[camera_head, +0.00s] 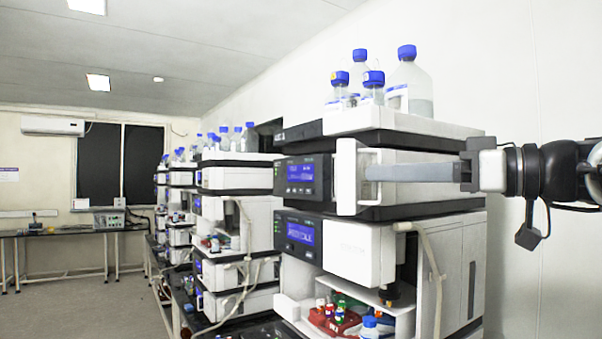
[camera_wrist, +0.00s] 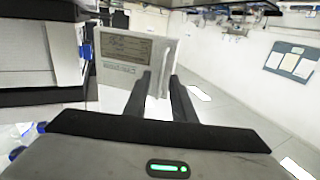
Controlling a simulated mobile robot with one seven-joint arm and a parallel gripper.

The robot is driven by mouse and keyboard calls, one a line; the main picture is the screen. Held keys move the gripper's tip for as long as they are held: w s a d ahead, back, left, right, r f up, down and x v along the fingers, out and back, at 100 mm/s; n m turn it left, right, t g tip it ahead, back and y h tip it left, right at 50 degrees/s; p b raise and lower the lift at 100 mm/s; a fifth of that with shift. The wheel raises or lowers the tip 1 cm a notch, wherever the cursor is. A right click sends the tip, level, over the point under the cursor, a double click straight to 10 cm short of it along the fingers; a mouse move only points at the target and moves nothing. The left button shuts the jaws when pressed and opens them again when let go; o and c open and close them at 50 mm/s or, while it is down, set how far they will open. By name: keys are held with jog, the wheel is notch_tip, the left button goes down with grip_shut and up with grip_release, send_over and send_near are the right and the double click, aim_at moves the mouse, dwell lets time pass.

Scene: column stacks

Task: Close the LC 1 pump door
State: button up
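The pump door (camera_head: 347,178) is a white panel standing out from the front of the upper module in the near stack, beside its blue display (camera_head: 300,174). In the wrist view the door (camera_wrist: 122,48) shows a face with a printed label. My gripper (camera_head: 369,173) reaches in from the right, level with the door. The far finger is hidden in the head view.
Capped bottles (camera_head: 372,85) stand on top of the near stack. A lower module (camera_head: 345,245) and a hanging tube (camera_head: 430,260) are below my gripper. More stacks (camera_head: 235,205) line the bench to the left. Open floor lies beyond the door.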

grip_shut()
dwell(1.3)
